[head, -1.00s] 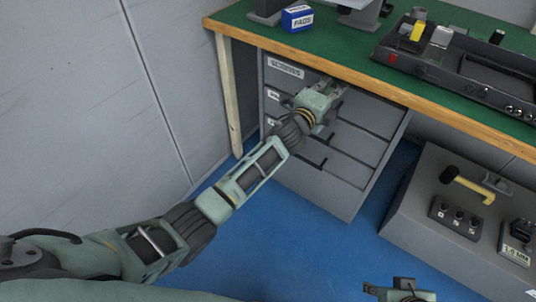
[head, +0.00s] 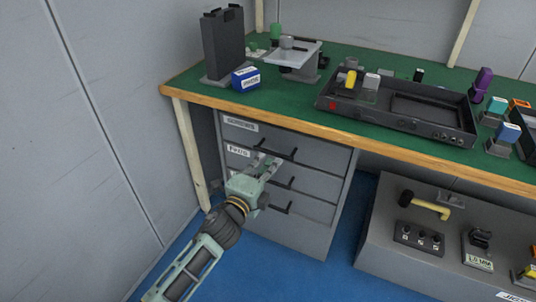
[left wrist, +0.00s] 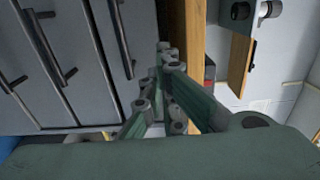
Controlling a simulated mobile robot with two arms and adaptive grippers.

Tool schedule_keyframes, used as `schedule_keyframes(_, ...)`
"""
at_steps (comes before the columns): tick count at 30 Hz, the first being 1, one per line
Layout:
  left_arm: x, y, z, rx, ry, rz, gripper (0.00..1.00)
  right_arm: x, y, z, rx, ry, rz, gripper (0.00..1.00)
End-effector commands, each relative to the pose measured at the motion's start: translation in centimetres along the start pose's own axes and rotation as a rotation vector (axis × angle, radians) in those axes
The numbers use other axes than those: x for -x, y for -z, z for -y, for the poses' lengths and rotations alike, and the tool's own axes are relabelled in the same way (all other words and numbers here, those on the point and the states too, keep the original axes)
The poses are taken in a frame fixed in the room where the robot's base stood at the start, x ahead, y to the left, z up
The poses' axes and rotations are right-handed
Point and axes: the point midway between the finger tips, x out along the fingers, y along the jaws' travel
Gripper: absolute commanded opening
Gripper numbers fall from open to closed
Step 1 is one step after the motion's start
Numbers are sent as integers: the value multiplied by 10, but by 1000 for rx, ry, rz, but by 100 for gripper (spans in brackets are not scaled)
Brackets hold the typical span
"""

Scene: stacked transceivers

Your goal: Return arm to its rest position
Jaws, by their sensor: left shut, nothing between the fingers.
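My left gripper (head: 265,163) is in front of the grey drawer cabinet (head: 318,228) under the bench. It is shut and empty, and covers part of the middle drawers. It also shows in the left wrist view (left wrist: 162,72), its fingers close together beside the wooden bench edge (left wrist: 187,55). The top drawer, labelled for screws (head: 240,125), and the drawer labelled for pads (head: 237,151) look shut. Whether the fingertips touch a drawer handle cannot be told. My right gripper is not in view.
The green bench top (head: 200,92) carries a blue pads box (head: 246,79), a dark upright case (head: 222,45) and a black open tray unit (head: 330,103). A grey console (head: 375,250) stands on the floor to the right. Blue floor (head: 255,270) is clear before the cabinet.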

Motion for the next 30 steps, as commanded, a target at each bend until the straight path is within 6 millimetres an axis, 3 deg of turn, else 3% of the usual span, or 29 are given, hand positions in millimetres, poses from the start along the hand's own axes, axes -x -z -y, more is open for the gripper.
schedule_keyframes(6,7,-3,-7,27,-17,15,0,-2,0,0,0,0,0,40)
schedule_keyframes(8,15,-9,-21,85,-51,47,0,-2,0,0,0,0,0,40)
schedule_keyframes(11,41,-24,-62,256,-153,144,0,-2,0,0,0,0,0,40)
schedule_keyframes(16,123,-45,-156,644,-386,397,0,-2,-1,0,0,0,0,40)
schedule_keyframes(21,221,-43,-233,973,-594,665,0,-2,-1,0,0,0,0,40)
schedule_keyframes(24,272,-35,-261,1108,-687,798,0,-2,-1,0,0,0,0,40)
schedule_keyframes(30,353,-16,-293,1293,-825,1016,0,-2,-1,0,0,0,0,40)
